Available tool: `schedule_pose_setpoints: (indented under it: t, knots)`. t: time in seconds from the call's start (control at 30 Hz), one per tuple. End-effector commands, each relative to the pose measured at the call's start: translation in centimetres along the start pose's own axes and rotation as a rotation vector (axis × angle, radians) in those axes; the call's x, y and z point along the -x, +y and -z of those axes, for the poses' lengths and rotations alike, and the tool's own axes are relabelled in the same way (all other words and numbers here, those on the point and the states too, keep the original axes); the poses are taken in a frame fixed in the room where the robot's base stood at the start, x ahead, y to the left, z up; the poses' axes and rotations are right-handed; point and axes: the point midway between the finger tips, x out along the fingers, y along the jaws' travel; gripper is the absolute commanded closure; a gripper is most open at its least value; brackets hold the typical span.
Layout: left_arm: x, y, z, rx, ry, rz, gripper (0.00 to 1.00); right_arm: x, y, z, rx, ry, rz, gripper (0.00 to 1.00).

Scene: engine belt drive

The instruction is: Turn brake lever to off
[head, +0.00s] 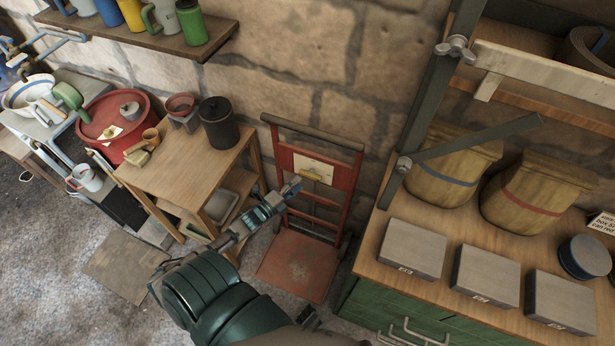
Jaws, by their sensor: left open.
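A red upright frame (343,187) with a flat red base plate (297,262) stands against the stone wall.
A wooden table (184,157) with a dark canister (218,122) stands left of the red frame. A workbench (375,245) with grey blocks and wooden tubs stands at right. A shelf of mugs (150,37) hangs above left. Floor between is narrow.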

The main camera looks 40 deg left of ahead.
Motion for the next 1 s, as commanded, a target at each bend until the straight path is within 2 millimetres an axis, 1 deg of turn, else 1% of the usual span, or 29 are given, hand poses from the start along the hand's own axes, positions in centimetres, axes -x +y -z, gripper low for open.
schedule_pose_setpoints:
  t: [0.03, 0.1, 0.2, 0.3, 0.43, 0.67, 0.7, 0.77, 0.8, 0.87, 0.9, 1.0]
  knots:
    - [-1.3, -0.1, 0.0, -0.002, 0.001, 0.004, 0.54, 0.1, 0.1, 0.1, -0.001, 0.001, 0.000, 0.60]
    - [-2.6, 0.0, 0.1, -0.003, 0.000, 0.002, 0.54, 0.4, 0.1, 0.4, -0.002, 0.002, 0.001, 0.60]
    - [-4.2, 0.0, 0.2, -0.001, 0.000, 0.002, 0.54, 0.8, 0.2, 0.7, -0.002, 0.003, 0.001, 0.60]
    - [-5.2, 0.0, 0.1, -0.001, 0.000, 0.001, 0.54, 1.1, 0.2, 1.0, -0.003, 0.005, -0.001, 0.60]
    - [-5.7, 0.1, -0.1, 0.000, 0.000, -0.001, 0.54, 1.3, 0.1, 1.1, -0.003, 0.003, -0.003, 0.60]
    - [-5.8, 0.0, -0.1, 0.001, -0.001, -0.001, 0.54, 1.4, 0.2, 1.1, -0.003, 0.002, -0.003, 0.60]
    - [-5.8, 0.0, -0.1, 0.001, -0.001, 0.000, 0.57, 1.4, 0.1, 1.1, -0.003, 0.002, -0.003, 0.60]
    - [-5.8, 0.0, -0.1, 0.001, 0.000, 0.000, 0.72, 1.4, 0.1, 1.1, -0.003, 0.002, -0.003, 0.60]
    - [-5.8, 0.0, 0.0, 0.000, 0.000, -0.001, 0.82, 1.4, 0.1, 1.0, -0.003, 0.002, -0.003, 0.60]
    - [-5.8, 0.0, 0.1, 0.000, 0.000, -0.001, 0.97, 1.4, 0.1, 1.1, -0.003, 0.002, -0.003, 0.60]
    - [-5.8, 0.0, 0.1, -0.001, 0.000, -0.002, 1.00, 1.3, 0.1, 1.0, -0.003, 0.002, -0.003, 0.60]
    - [-5.8, 0.1, 0.2, -0.001, 0.000, -0.003, 1.00, 1.3, 0.1, 1.0, -0.003, 0.002, -0.003, 0.60]
